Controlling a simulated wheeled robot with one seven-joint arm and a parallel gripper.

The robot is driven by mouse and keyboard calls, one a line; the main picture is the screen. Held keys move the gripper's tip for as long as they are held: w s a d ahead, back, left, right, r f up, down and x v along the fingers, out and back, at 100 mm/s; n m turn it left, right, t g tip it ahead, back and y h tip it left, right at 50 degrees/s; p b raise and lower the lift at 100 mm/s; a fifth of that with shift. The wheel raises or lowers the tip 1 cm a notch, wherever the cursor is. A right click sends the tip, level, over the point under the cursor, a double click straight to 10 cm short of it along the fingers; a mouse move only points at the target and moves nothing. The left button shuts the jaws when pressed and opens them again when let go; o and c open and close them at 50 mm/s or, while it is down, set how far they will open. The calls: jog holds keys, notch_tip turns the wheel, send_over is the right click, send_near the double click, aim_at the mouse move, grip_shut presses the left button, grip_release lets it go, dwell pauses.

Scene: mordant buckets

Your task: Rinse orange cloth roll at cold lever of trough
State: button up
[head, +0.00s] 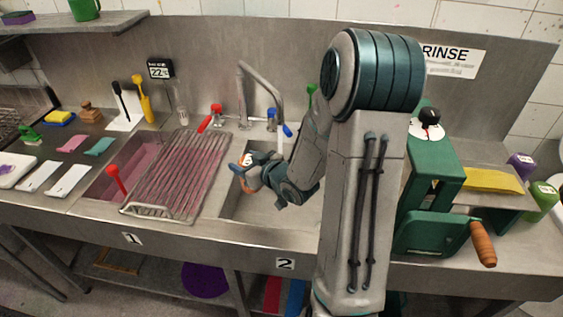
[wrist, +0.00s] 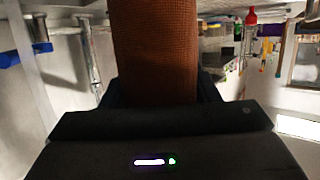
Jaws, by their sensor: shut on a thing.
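My gripper (head: 246,172) is over the right-hand basin (head: 238,208), marked 2. It is shut on the orange cloth roll (wrist: 155,50), which fills the upper middle of the wrist view. In the head view only a small part of the roll shows between the fingers. The cold lever (head: 287,130), blue, is at the back right of the basin, behind and right of my gripper. The tap spout (head: 258,82) arches over the basin. A pale streak shows below its end; I cannot tell if it is running water. The red lever (head: 205,124) is to the left.
A wire rack (head: 178,175) lies over part of the left basin, marked 1, which holds pinkish liquid and a red-handled tool (head: 116,177). A green cranked machine (head: 430,190) stands right of my arm. A RINSE sign (head: 450,60) is on the wall.

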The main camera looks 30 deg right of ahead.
jog(key=s+d+y, duration=0.1)
jog(key=s+d, duration=0.6)
jog(key=d, duration=0.2)
jog(key=w+d, duration=0.3)
jog(key=w, duration=1)
jog(key=shift+w+f+n+g, duration=0.2)
jog(key=shift+w+n+g, duration=0.1)
jog(key=shift+n, duration=0.1)
jog(key=shift+p, duration=0.3)
jog(key=shift+s+d, duration=0.1)
jog(key=shift+d, duration=0.35)
jog(key=shift+a, duration=0.1)
jog(key=shift+a, duration=0.4)
jog(key=shift+d+p, duration=0.2)
jog(key=shift+p, duration=0.15)
jog(key=shift+d, duration=0.3)
